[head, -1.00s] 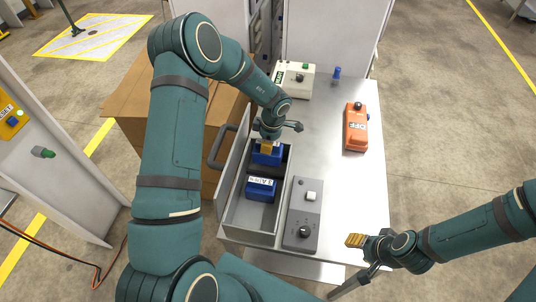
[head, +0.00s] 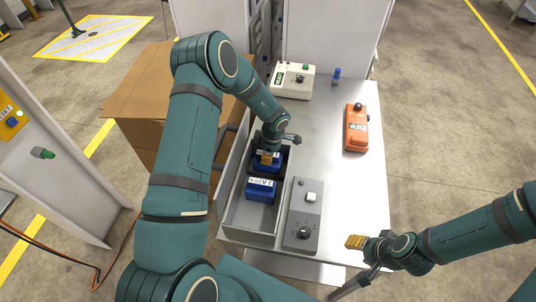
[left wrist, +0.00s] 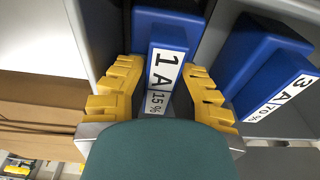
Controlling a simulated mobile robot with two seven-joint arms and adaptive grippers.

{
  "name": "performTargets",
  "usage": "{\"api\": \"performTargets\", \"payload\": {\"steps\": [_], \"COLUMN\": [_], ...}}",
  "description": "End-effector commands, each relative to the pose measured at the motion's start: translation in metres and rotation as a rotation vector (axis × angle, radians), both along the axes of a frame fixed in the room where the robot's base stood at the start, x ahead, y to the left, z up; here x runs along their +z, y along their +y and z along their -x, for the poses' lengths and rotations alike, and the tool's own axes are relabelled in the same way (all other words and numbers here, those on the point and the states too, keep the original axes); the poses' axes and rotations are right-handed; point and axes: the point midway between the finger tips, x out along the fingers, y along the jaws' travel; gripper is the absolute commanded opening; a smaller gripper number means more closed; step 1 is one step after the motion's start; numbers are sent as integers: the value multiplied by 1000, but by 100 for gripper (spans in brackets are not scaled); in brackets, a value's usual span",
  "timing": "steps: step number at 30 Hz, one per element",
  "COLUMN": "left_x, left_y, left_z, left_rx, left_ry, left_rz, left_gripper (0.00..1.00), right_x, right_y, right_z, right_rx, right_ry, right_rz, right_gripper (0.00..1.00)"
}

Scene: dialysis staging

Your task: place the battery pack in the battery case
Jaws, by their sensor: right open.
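A blue battery pack labelled 1A 15% (left wrist: 165,60) is in the far part of a long grey open case (head: 236,228); it shows in the head view as a blue block (head: 281,158). My left gripper (head: 267,156) is above it, its yellow fingers (left wrist: 165,85) on both sides of its labelled part and apparently closed on it. Whether the pack touches the case floor is hidden. A second blue pack labelled 3A 70% (head: 261,190) sits nearer in the case, also in the left wrist view (left wrist: 262,60). My right gripper (head: 355,241) is open and empty near the table's front right.
A grey switch panel (head: 300,220) stands right of the case. A cream device (head: 292,82), a small blue item (head: 337,74) and an orange device (head: 356,130) stand farther back on the metal table (head: 345,190). Cardboard boxes (head: 140,100) are at left.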

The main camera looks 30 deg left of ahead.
Motion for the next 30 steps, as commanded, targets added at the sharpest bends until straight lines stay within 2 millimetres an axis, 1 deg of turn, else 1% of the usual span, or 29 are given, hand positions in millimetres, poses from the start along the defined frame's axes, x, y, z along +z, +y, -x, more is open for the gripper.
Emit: {"api": "performTargets", "payload": {"steps": [1, 2, 10, 14, 17, 24, 27, 30], "left_x": [0, 0, 1, 9, 25, 75, 93, 107], "left_y": [0, 0, 0, -1, -2, -8, -10, -12], "left_z": [0, 0, 0, -1, -1, -3, -3, -4], "left_rx": [0, 0, 0, 1, 1, 2, 2, 0], "left_ry": [0, 0, 0, -1, -3, -4, -4, -2], "left_rz": [0, 0, 0, 1, 1, 1, 1, 0], "left_gripper": [40, 45, 45, 45, 45, 45, 45, 45], "right_x": [0, 0, 0, 1, 2, 5, 7, 8], "right_y": [0, 0, 0, 0, 0, 0, 0, 0], "right_z": [0, 0, 0, 0, 0, 0, 0, 0], "right_rx": [0, 0, 0, 0, 0, 1, 1, 1], "right_ry": [0, 0, 0, 0, 0, 0, 1, 0], "right_rz": [0, 0, 0, 0, 0, 0, 0, -1], "right_gripper": [47, 47, 47, 47, 47, 47, 47, 47]}}
